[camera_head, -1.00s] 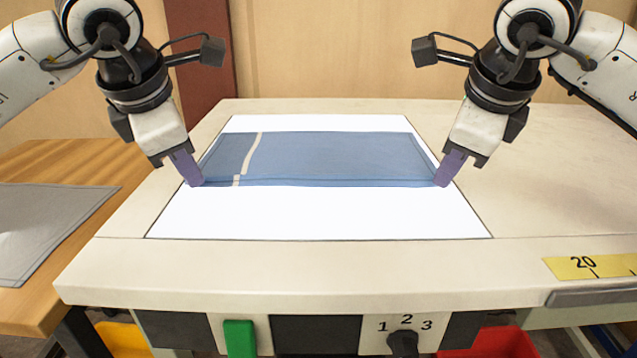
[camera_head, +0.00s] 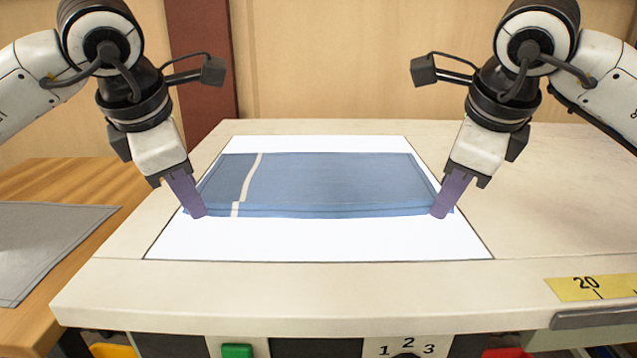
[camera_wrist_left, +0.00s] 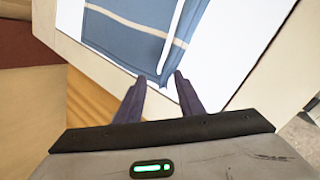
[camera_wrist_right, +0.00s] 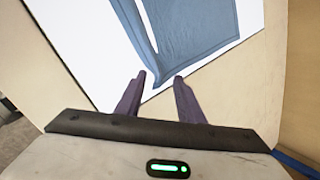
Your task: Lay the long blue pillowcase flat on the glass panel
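The long blue pillowcase (camera_head: 330,180) lies spread across the lit white glass panel (camera_head: 320,240), with a pale stripe near its left end. A raised fold or ripple runs along its near edge. Bare panel shows in front of it. My left gripper (camera_head: 200,214) is at its near left corner; in the left wrist view the fingers (camera_wrist_left: 160,78) stand apart with the corner tip of the cloth (camera_wrist_left: 140,40) between them. My right gripper (camera_head: 438,214) is at the near right corner; in the right wrist view its fingers (camera_wrist_right: 160,76) stand apart, the cloth corner (camera_wrist_right: 185,25) just beyond the tips.
The panel is set in a cream table (camera_head: 560,200) with bare room on the right. A grey cloth (camera_head: 45,240) lies on a wooden table at the left. A yellow scale strip (camera_head: 590,288), a green button (camera_head: 237,350) and a numbered dial are at the front.

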